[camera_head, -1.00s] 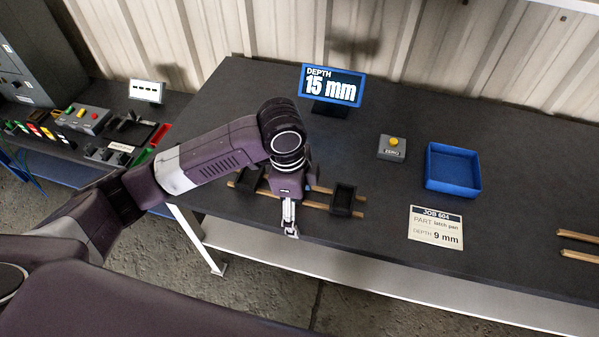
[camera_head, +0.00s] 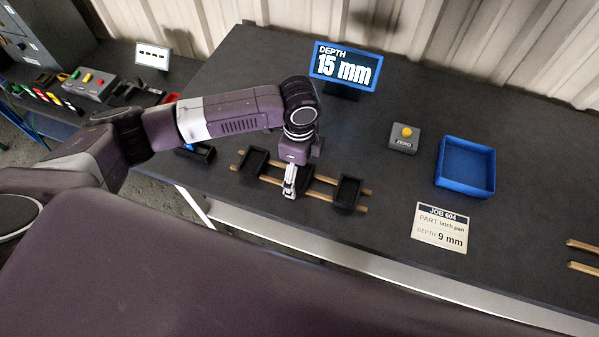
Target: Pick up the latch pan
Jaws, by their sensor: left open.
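Small black open pans are on the table: one (camera_head: 254,161) at the left of a pair of wooden rails (camera_head: 321,178), one (camera_head: 347,192) at their right end. Another black tray-like piece (camera_head: 201,153) lies further left, partly behind my arm. I cannot tell by looks which is the latch pan. My left gripper (camera_head: 290,192) points down over the rails, between the two pans, open. Its fingers look close to the rails; their exact height and anything behind them are hidden. My right gripper is not in view.
A job card (camera_head: 440,228) reads latch pan, depth 9 mm. A depth display (camera_head: 344,68) shows 15 mm. A zero button box (camera_head: 404,139) and an empty blue bin (camera_head: 466,167) stand at right. More rails (camera_head: 583,256) lie at far right. Dark table surface between is clear.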

